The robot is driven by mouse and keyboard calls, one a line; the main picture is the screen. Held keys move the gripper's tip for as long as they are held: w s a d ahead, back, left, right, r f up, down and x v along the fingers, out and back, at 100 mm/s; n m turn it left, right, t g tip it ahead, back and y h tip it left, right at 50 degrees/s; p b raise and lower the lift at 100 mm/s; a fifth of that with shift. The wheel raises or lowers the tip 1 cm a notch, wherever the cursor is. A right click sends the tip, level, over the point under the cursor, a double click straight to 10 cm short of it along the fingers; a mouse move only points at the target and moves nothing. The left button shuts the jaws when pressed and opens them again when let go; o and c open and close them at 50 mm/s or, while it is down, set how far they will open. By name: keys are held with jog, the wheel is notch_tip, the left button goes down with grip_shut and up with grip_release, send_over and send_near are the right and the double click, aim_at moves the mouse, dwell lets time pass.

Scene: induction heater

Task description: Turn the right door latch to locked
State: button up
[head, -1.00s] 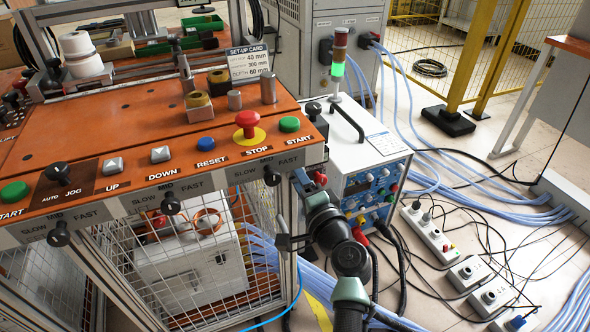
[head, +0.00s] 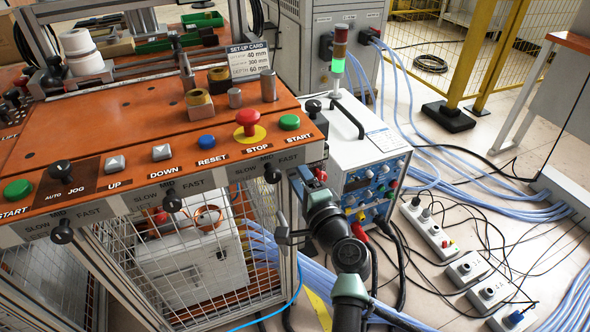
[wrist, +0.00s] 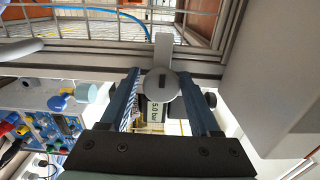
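In the wrist view, the latch is a grey round hub (wrist: 161,85) with a dark slot. A flat bar (wrist: 163,47) runs from it toward the top of the picture, over the metal frame post. My gripper (wrist: 160,72) has its two blue fingers apart, one on each side of the hub, with gaps visible. In the head view, my gripper (head: 299,182) is at the right front corner post of the machine, below the orange panel. The latch is hard to make out there. The mesh door (head: 185,275) is beside it.
The orange control panel (head: 115,140) with buttons and knobs overhangs the mesh. A white power unit (head: 362,160) with dials stands close to the right of my arm. Pale hoses and power strips (head: 432,232) lie on the floor.

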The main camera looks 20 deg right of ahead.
jog(key=s+p, duration=0.1)
jog(key=s, duration=1.2)
jog(key=shift+d+p, duration=0.25)
jog(key=shift+p, duration=0.15)
